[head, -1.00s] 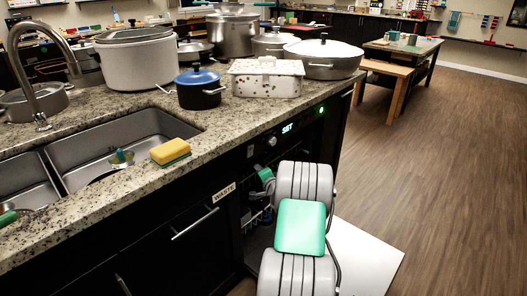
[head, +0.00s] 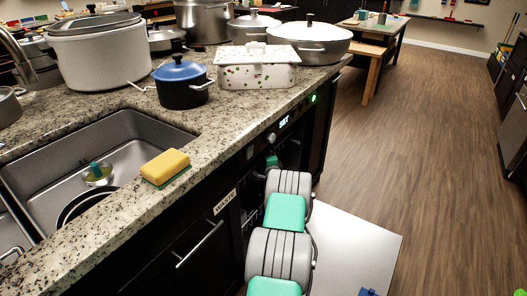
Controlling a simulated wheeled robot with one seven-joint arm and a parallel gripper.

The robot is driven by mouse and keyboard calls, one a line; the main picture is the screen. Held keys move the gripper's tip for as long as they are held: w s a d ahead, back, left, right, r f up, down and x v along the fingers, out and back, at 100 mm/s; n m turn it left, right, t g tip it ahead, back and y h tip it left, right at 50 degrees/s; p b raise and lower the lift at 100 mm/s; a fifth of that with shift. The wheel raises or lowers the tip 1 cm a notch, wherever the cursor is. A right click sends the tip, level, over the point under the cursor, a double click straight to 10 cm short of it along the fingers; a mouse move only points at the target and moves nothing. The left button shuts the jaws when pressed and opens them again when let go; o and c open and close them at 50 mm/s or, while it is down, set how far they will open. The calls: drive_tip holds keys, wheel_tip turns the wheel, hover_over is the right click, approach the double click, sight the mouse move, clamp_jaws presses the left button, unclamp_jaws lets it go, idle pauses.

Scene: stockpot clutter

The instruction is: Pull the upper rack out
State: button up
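The dishwasher (head: 284,122) under the counter is open, with its lit control strip along the top. Its pale door (head: 360,245) is folded down flat above the floor. The upper rack is mostly hidden in the dark opening behind my arm; only a few dim rack parts (head: 254,216) show at the left of the opening, and I cannot tell which rack they belong to. My grey and green arm reaches over the door into the opening. My gripper is hidden behind my own arm links, so its fingers and any contact with the rack do not show.
The counter (head: 215,130) carries a sponge (head: 165,167), a blue-lidded pot (head: 184,84), a speckled box (head: 257,68) and several large pots. A sink (head: 100,165) is at the left. The wooden floor (head: 430,150) at the right is open.

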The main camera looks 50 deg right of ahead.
drive_tip(key=shift+x, duration=1.15)
drive_tip(key=shift+s, duration=0.1)
clamp_jaws()
idle(0.4)
